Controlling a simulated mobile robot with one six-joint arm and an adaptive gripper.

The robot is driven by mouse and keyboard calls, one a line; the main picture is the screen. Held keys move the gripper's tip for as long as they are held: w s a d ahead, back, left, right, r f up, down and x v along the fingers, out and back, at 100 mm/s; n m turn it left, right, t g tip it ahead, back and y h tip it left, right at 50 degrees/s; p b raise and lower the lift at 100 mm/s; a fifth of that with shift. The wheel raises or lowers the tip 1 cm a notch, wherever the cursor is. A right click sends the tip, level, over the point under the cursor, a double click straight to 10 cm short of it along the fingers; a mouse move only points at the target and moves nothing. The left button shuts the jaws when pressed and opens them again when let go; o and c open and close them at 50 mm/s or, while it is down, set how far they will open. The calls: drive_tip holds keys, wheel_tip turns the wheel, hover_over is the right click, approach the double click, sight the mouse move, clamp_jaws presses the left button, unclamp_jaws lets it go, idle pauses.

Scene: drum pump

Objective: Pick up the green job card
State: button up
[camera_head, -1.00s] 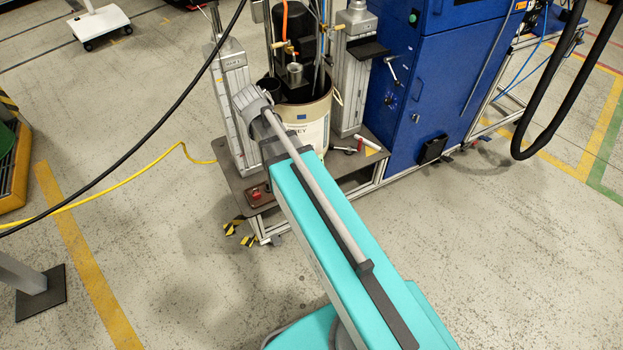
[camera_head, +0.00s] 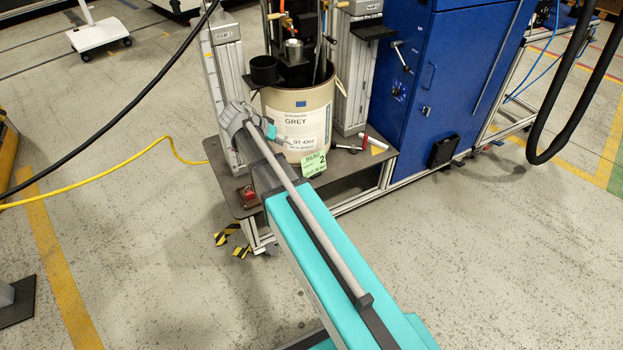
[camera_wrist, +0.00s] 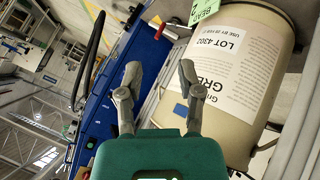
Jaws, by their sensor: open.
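The green job card (camera_head: 314,164) stands at the front foot of the cream drum (camera_head: 298,108), by the front edge of the dark platform, and a large "2" shows on it. In the wrist view part of the card (camera_wrist: 207,9) shows at the top edge, cut off by the frame. My gripper (camera_wrist: 160,75) is open and empty there, pointing past the left side of the drum (camera_wrist: 236,95), with the card above and to the right of its fingers.
A red-handled valve (camera_head: 363,140) lies on the platform (camera_head: 222,166) right of the card. Grey pump columns (camera_head: 355,80) flank the drum. A blue cabinet (camera_head: 440,75) stands to the right. A black cable (camera_head: 130,115) hangs at left.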

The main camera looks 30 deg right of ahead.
drive_tip(key=w+f+m+h+b, duration=0.2)
drive_tip(key=w+f+b, duration=0.2)
drive_tip(key=f+b, duration=0.4)
drive_tip(key=w+d+f+m+h+b, duration=0.1)
drive_tip(key=w+f+b, duration=0.4)
drive_tip(key=b, duration=0.7)
drive_tip(key=shift+w+d+f+m+h+b, duration=0.2)
drive_tip(key=shift+d+f+m+h+b, duration=0.1)
drive_tip(key=shift+f+m+h, duration=0.9)
drive_tip(key=shift+f+y, duration=0.15)
drive_tip(key=shift+y, duration=0.15)
drive_tip(key=b, duration=0.3)
hover_over(312, 165)
drive_tip(key=w+a, duration=0.1)
drive_tip(key=a, duration=0.4)
drive_tip(key=shift+d+f, duration=0.2)
drive_tip(key=shift+f, duration=1.35)
